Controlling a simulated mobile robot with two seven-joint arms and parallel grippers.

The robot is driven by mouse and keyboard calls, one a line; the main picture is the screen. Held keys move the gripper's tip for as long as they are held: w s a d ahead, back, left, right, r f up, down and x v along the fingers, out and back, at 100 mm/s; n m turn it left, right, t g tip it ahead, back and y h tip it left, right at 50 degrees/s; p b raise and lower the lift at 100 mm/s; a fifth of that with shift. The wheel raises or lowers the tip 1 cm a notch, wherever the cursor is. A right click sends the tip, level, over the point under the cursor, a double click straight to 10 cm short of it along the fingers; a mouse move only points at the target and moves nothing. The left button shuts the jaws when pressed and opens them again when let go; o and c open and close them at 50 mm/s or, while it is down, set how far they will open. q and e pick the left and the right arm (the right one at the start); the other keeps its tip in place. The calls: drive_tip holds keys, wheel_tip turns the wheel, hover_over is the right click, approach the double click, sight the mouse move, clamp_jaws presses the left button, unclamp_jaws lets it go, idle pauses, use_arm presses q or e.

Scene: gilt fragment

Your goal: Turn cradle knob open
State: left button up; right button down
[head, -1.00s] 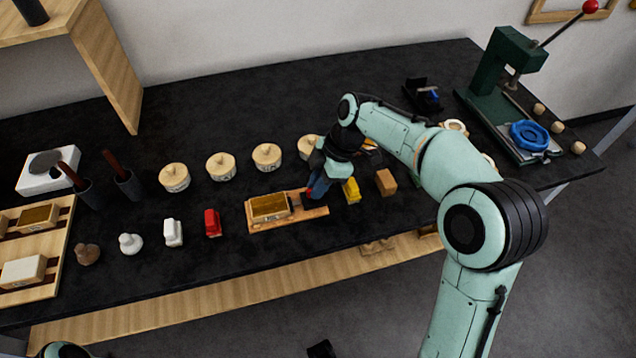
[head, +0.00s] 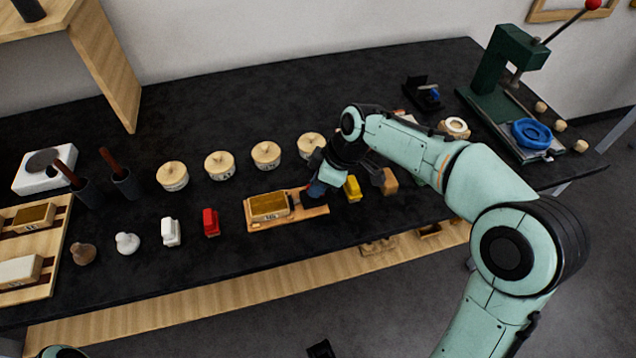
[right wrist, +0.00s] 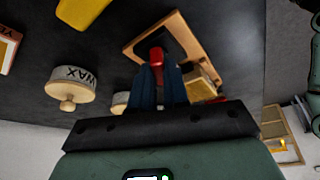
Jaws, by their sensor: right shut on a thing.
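The cradle (head: 318,211) is a low wooden board on the black bench, with a gold-topped wooden block (head: 268,206) on its left part. Its red knob (right wrist: 156,56) shows in the right wrist view, between the blue fingers of my right gripper (right wrist: 158,75). The wooden board (right wrist: 135,50) lies around it there. In the head view my right gripper (head: 315,188) is at the right end of the cradle, and the knob is hidden behind it. The right gripper is shut on the knob.
A yellow block (head: 352,188) and an orange-brown block (head: 389,183) stand close right of the gripper. Round lidded tubs (head: 266,155) line up behind the cradle. A red piece (head: 211,222) stands to the left. A green press (head: 497,85) is at the far right.

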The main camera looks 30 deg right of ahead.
drive_tip(key=m+t+h, duration=0.1)
drive_tip(key=m, duration=0.3)
drive_tip(key=shift+s+a+m, duration=0.1)
drive_tip(key=shift+m, duration=0.2)
drive_tip(key=m+h, duration=0.1)
drive_tip(key=m, duration=0.1)
drive_tip(key=shift+m+p, duration=0.3)
drive_tip(key=shift+m, duration=0.1)
drive_tip(key=shift+a+m+t+h+b, duration=0.15)
drive_tip(key=shift+m+t+h+b, duration=0.2)
drive_tip(key=shift+m+h, duration=0.6)
drive_tip(key=shift+m+h+b, duration=0.25)
drive_tip(key=shift+m+b, duration=0.45)
drive_tip(key=shift+m, duration=0.95)
drive_tip(key=c, duration=1.1)
unclamp_jaws()
